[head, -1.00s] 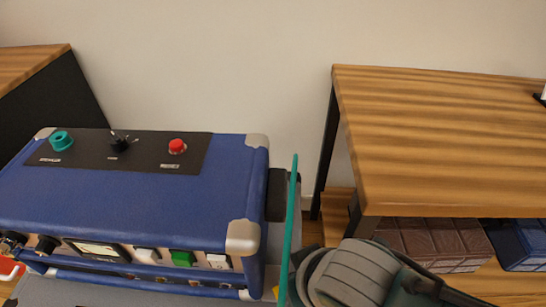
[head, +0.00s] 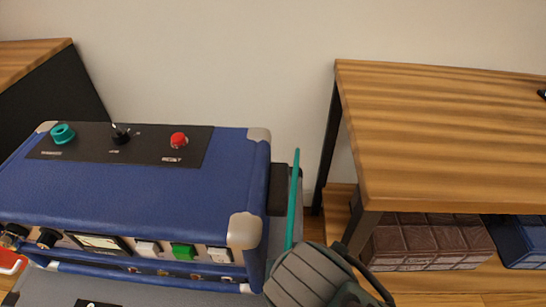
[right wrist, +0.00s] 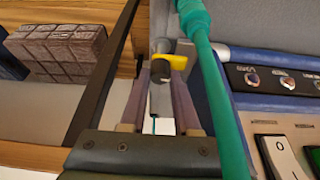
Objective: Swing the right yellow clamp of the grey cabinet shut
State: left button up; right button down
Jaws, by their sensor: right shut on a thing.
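The right yellow clamp (right wrist: 176,61) shows in the right wrist view at the side of the grey cabinet (right wrist: 265,25), with a dark round end just in front of it. My right gripper (right wrist: 161,85) has its fingers on both sides of that dark end and is shut on the clamp. The exact contact is partly hidden. In the head view my right wrist is at the bottom, right of the blue amplifier, and hides the clamp. The grey cabinet top (head: 60,288) shows under the amplifier. My left gripper is not in view.
The blue amplifier (head: 130,180) stands on the cabinet. A teal rod or cable (head: 294,200) rises close beside my right wrist and crosses the wrist view (right wrist: 215,90). A wooden table (head: 450,130) stands at right, with brown (head: 425,240) and blue (head: 520,238) boxes below.

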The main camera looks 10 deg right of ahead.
jog(key=c, duration=0.6)
grip_release()
jog(key=shift+c, duration=0.2)
jog(key=shift+r, duration=0.1)
jog(key=p+v, duration=0.6)
jog(key=v, duration=0.3)
jog(key=shift+s+r, duration=0.2)
jog(key=shift+r, duration=0.1)
jog(key=shift+a, duration=0.1)
